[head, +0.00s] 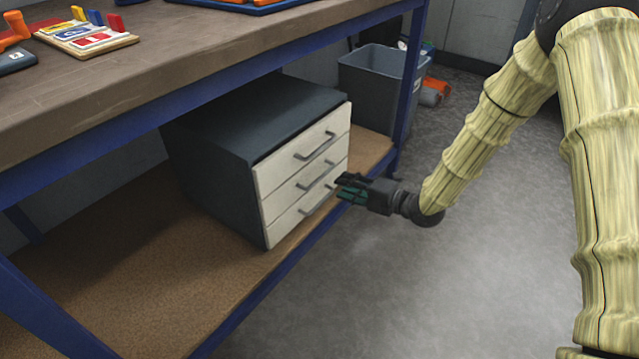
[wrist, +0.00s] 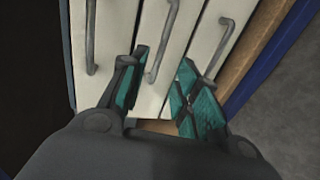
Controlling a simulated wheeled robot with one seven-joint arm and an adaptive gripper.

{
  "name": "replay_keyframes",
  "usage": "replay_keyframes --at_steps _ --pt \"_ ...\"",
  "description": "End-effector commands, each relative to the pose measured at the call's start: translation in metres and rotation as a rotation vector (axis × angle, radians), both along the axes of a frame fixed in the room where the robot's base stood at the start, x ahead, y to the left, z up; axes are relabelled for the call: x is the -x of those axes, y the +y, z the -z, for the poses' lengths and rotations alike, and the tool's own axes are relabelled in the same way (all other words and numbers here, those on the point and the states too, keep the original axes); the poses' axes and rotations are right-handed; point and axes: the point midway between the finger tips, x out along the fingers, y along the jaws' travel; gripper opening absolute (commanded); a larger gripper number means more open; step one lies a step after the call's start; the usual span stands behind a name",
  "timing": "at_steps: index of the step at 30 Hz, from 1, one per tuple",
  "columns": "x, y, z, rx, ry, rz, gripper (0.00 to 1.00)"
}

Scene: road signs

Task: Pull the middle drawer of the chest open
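The chest (head: 215,135) is a dark grey box with three off-white drawers, standing on the shelf under the bench. The middle drawer (head: 277,191) looks shut, flush with the other two. Its grey bar handle (head: 314,175) is also the centre handle in the wrist view (wrist: 168,35). My gripper (head: 342,187) is open, in front of the right part of the drawer fronts. In the wrist view its teal-padded fingers (wrist: 163,62) lie on either side of the near end of the middle handle. I cannot tell whether they touch it.
The top handle (head: 315,147) and bottom handle (head: 318,198) lie close on either side. A blue bench leg (head: 408,85) and a grey bin (head: 375,80) stand behind and right. The grey floor (head: 400,290) before the chest is clear.

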Motion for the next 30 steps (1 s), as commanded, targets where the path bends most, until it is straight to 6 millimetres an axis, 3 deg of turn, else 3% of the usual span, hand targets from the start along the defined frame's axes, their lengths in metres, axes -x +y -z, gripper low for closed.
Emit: replay_keyframes --at_steps 18,30 --pt "-0.051 0.070 0.021 -0.002 0.002 0.002 0.31" --pt "-0.057 0.079 0.021 -0.001 0.004 0.002 0.31"
